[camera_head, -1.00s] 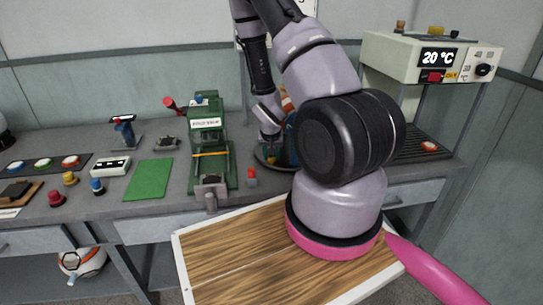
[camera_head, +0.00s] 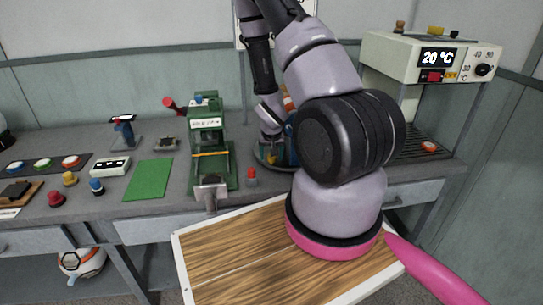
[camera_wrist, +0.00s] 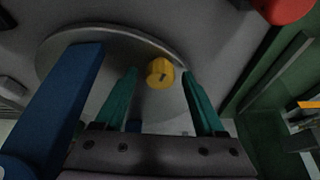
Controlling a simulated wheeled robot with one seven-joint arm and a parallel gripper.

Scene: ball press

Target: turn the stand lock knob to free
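A yellow knob (camera_wrist: 160,73) stands on a grey round base plate (camera_wrist: 60,48) in the wrist view. It looks like the stand's lock knob; its lock state cannot be read. A blue upright (camera_wrist: 70,100) rises from the plate left of the knob. My gripper (camera_wrist: 160,84) is open, with one teal finger on each side of the knob and a gap to both. In the head view the knob (camera_head: 271,159) shows small on the dark round plate (camera_head: 262,164), beside my wrist; my fingertips are hard to make out there.
A green press (camera_head: 207,125) stands left of the round stand. A small red-topped piece (camera_head: 251,177) lies between them. A machine (camera_head: 418,58) showing 20 °C stands at the right. A wooden board (camera_head: 225,255) is in front of the bench.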

